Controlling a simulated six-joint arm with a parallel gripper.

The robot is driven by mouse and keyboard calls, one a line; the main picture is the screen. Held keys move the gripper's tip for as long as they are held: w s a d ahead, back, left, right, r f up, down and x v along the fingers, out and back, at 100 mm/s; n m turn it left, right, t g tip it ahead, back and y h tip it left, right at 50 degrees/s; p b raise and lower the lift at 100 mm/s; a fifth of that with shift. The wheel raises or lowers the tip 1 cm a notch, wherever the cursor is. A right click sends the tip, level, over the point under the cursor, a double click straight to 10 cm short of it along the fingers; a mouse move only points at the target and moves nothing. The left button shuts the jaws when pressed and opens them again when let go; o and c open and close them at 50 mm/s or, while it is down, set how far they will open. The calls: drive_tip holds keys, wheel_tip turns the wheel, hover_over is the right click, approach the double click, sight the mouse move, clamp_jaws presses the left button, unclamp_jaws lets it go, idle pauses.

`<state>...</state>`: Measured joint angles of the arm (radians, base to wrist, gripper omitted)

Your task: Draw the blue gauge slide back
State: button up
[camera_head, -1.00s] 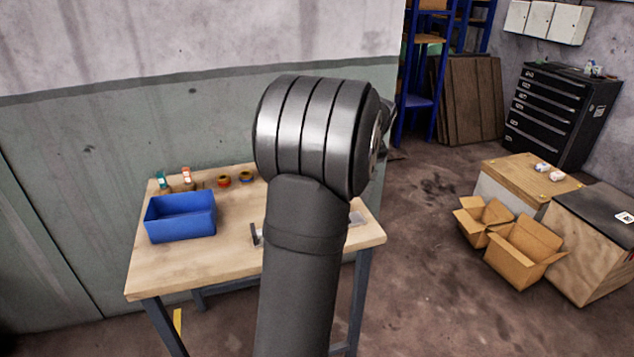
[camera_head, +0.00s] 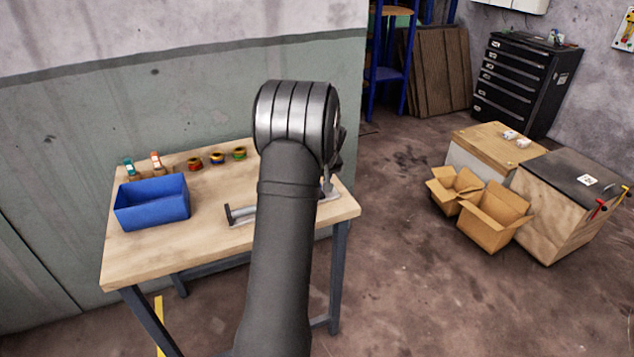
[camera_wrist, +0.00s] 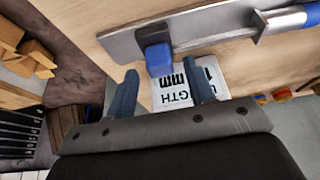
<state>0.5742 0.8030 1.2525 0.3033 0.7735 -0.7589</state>
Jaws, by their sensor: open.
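The blue gauge slide (camera_wrist: 158,58) is a small blue block on a flat grey metal rail (camera_wrist: 200,30) in the wrist view. My gripper (camera_wrist: 161,72) is open, with its two fingers pointing toward the slide and apart from each other. The slide appears between and just past the fingertips; I cannot tell whether they touch it. A white plate (camera_wrist: 188,90) lettered "LENGTH mm" shows between the fingers. In the head view my arm hides the slide and my gripper; one end of the grey gauge (camera_head: 238,215) shows left of the arm.
A blue bin (camera_head: 152,203) stands on the left of the wooden table (camera_head: 180,247). Several coloured rolls and two small bottles line the table's back. Open cardboard boxes (camera_head: 492,222) stand on the floor at right.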

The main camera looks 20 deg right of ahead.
drive_tip(key=shift+w+f, duration=0.2)
drive_tip(key=shift+f, duration=0.25)
clamp_jaws()
drive_tip(key=shift+d+r, duration=0.1)
drive_tip(key=shift+d, duration=1.75)
unclamp_jaws()
drive_tip(key=v, duration=1.7)
drive_tip(key=shift+r, duration=0.2)
